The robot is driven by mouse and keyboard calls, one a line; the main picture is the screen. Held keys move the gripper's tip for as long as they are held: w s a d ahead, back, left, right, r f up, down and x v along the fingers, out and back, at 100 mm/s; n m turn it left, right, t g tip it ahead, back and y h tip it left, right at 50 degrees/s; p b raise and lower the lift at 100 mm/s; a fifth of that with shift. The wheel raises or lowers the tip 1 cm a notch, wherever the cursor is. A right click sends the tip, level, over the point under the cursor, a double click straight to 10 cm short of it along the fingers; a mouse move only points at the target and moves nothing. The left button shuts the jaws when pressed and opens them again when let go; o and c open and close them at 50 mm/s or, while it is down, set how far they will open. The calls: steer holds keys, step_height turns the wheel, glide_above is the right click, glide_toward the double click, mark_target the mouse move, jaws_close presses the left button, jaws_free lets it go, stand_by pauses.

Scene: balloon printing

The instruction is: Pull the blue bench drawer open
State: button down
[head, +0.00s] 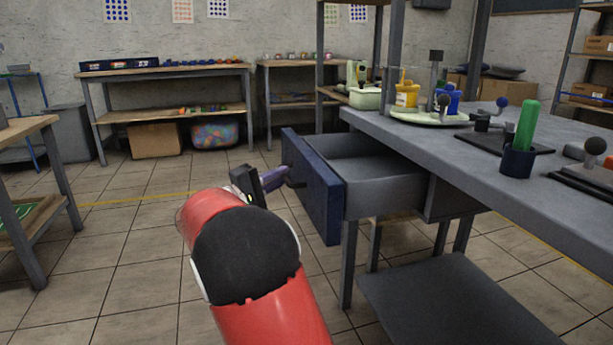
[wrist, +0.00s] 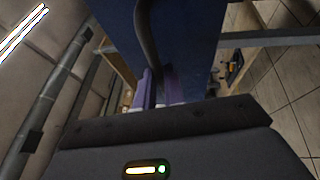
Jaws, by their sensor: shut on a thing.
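The blue-fronted drawer (head: 318,188) under the grey bench (head: 470,147) stands pulled out to the left. Its grey inside shows and looks empty in the head view. A dark bar handle is on its front; it shows large in the wrist view (wrist: 147,45). My gripper (head: 285,180) reaches the drawer front from the left and is shut on the handle. Its purple fingers (wrist: 158,88) lie around the handle in the wrist view. The grip itself is partly hidden in the head view by the fingers.
On the bench stand a green cylinder in a dark blue holder (head: 517,160), a pale round plate (head: 430,116), a yellow container (head: 406,94) and several ball-topped levers. A grey lower shelf (head: 450,295) lies below. A wooden table (head: 25,130) stands left. The tiled floor between is clear.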

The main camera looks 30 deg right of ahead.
steer(key=shift+w+a, duration=0.2)
steer(key=shift+a, duration=0.55)
steer(key=shift+w+a, duration=0.15)
steer(key=shift+a, duration=0.55)
steer(key=c, duration=1.5)
jaws_free()
steer(key=v, duration=0.7)
steer(key=shift+a, duration=0.4)
steer(key=shift+f, duration=0.1)
